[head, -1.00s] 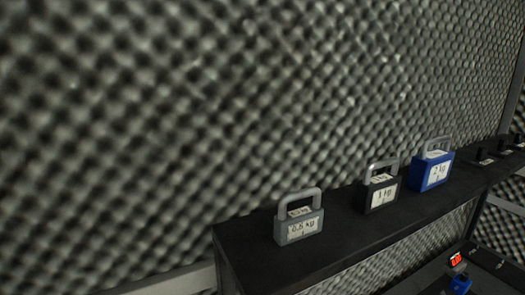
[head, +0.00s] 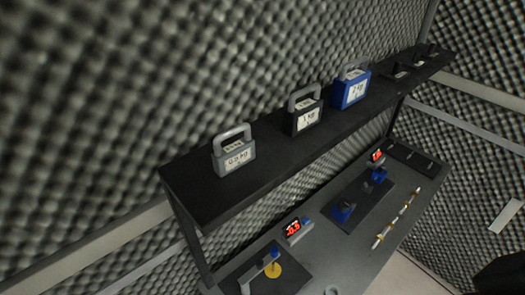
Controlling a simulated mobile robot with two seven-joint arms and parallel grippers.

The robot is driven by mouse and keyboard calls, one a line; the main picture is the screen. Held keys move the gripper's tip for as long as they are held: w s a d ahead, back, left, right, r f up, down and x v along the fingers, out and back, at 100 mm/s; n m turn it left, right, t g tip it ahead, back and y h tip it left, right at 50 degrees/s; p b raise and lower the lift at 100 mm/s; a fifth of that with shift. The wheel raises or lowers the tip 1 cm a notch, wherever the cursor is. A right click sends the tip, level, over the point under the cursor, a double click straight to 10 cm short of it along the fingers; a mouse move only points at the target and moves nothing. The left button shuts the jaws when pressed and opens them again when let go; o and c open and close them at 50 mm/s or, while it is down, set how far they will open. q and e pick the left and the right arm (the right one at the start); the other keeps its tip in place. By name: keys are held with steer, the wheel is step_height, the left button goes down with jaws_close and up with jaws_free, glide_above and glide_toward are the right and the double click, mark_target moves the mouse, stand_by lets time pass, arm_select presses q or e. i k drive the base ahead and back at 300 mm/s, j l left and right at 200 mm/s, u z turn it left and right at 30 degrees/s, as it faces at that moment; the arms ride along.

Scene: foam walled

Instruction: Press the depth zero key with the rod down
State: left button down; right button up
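In the head view a small box with a red lit display (head: 293,229) stands on the grey bench, beside a dark plate that carries a blue-topped stand (head: 265,262) and a yellow disc (head: 273,270). A second red display (head: 377,156) stands farther back, by a dark plate with blue clamps (head: 343,212). A thin rod (head: 396,218) with white and yellow bands lies on the right of the bench. The depth zero key is too small to tell. Neither gripper can be made out; a dark shape at the lower right corner is unclear.
A black shelf (head: 215,200) above the bench holds a grey 0.5 kg weight (head: 234,157), a black 1 kg weight (head: 304,121) and a blue 2 kg weight (head: 351,92). It overhangs the back of the bench (head: 345,250). Foam walls enclose the place.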

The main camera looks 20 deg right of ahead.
mark_target(305, 221)
steer(key=z, duration=0.85)
steer(key=i+l+u, duration=0.25)
steer(key=l, duration=0.15)
